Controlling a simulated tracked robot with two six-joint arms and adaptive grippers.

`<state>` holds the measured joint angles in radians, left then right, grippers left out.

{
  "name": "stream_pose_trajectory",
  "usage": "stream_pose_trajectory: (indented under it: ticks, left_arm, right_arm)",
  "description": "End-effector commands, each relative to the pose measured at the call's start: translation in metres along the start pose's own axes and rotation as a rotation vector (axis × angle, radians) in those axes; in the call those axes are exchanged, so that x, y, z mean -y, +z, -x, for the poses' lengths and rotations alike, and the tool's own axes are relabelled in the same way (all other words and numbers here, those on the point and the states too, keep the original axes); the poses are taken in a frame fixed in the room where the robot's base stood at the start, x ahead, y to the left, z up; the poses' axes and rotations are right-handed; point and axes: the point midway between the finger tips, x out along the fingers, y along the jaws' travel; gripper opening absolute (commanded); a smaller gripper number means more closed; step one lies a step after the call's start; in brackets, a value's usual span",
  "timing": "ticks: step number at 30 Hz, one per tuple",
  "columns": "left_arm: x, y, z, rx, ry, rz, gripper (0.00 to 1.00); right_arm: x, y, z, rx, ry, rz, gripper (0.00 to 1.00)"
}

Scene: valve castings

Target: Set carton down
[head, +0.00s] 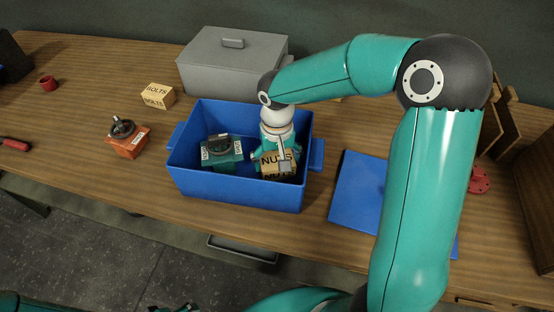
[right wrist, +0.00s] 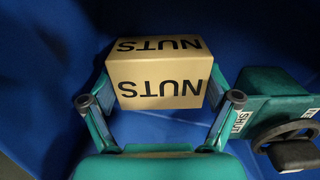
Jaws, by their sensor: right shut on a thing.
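The carton is a small tan box lettered NUTS (head: 277,165). It is inside the blue bin (head: 240,193), in the bin's right part, and fills the middle of the right wrist view (right wrist: 160,72). My right gripper (head: 284,160) reaches down into the bin from above and is shut on the carton, with a finger at either side (right wrist: 160,98). I cannot tell whether the carton's underside touches the bin floor. Only small dark parts at the bottom edge of the head view may belong to my left gripper (head: 174,308); its jaws cannot be made out.
A teal valve casting (head: 221,152) stands in the bin, left of the carton. An orange valve casting (head: 127,144), a carton lettered BOLTS (head: 157,96) and a red cup (head: 48,83) stand to the left. A grey lidded box (head: 225,70) is behind; a blue mat (head: 356,190) lies right.

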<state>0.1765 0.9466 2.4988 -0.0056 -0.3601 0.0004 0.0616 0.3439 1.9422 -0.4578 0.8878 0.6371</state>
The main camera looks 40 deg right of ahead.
Motion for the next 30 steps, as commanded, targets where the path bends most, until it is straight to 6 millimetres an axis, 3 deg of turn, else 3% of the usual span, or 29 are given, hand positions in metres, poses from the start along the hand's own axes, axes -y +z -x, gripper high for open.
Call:
stream_pose_trajectory:
  ticks: [7,8,10,23,30]
  left_arm:
    - [0.001,0.000,-0.004,0.000,0.000,0.000,0.75]
    - [0.001,0.000,-0.004,0.000,0.000,0.000,0.75]
    - [0.001,0.000,-0.003,0.000,0.000,0.000,0.75]
    - [0.001,0.000,-0.003,0.000,0.000,0.000,0.75]
    - [0.001,0.000,-0.003,0.000,0.000,0.000,0.75]
  right_arm:
    - [0.000,0.000,-0.003,-0.001,0.000,0.000,0.37]
    - [0.000,0.000,-0.003,-0.001,-0.001,0.000,0.90]
    - [0.000,0.000,-0.003,-0.001,0.000,0.000,1.00]
    - [0.000,0.000,0.001,-0.001,0.000,0.000,1.00]
    - [0.001,-0.001,0.034,-0.006,-0.002,-0.001,1.00]
